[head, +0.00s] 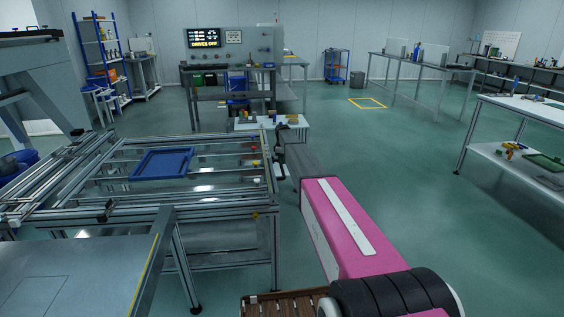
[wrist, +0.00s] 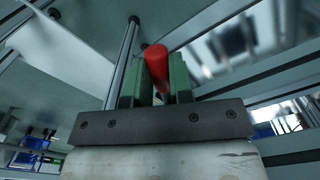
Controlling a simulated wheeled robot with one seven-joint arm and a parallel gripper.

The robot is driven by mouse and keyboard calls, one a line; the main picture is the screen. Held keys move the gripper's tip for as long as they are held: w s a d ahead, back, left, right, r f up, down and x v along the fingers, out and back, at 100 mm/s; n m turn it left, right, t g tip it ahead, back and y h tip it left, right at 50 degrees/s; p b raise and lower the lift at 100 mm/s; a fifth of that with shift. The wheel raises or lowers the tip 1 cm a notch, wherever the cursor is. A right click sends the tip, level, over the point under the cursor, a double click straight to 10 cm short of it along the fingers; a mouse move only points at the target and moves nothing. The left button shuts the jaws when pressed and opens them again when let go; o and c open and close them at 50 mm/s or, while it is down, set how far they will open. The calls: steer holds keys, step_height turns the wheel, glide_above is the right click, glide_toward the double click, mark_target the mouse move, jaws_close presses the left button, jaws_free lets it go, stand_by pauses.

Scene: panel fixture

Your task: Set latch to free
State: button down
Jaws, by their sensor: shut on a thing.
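A red rounded handle (wrist: 157,62) shows in the wrist view, between the two green fingers of my gripper (wrist: 159,80). The fingers are shut on it, one on each side. Its lower part and its mount are hidden by the gripper. I take it for the latch's handle, but its setting cannot be read. In the head view, my pink and grey arm (head: 340,235) reaches to the right side of the metal frame table. A small red spot (head: 253,147) shows at that side; it is too small to tell its shape. My fingertips are not clear there.
The frame table (head: 225,215) carries rails and a blue tray (head: 162,163). A small white table (head: 272,123) with parts stands behind my arm. A panel stand (head: 232,50) with a lit display reading "DRIVES OFF" is farther back. Open green floor (head: 420,170) lies to the right.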

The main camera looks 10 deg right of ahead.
steer(key=w+n, duration=0.6)
steer(key=n, duration=0.6)
steer(key=shift+w+a, duration=0.2)
steer(key=shift+w, duration=0.05)
steer(key=shift+n, duration=0.4)
steer(key=c, duration=1)
jaws_free()
steer(key=shift+r, duration=0.1)
step_height(320, 180, up, 11)
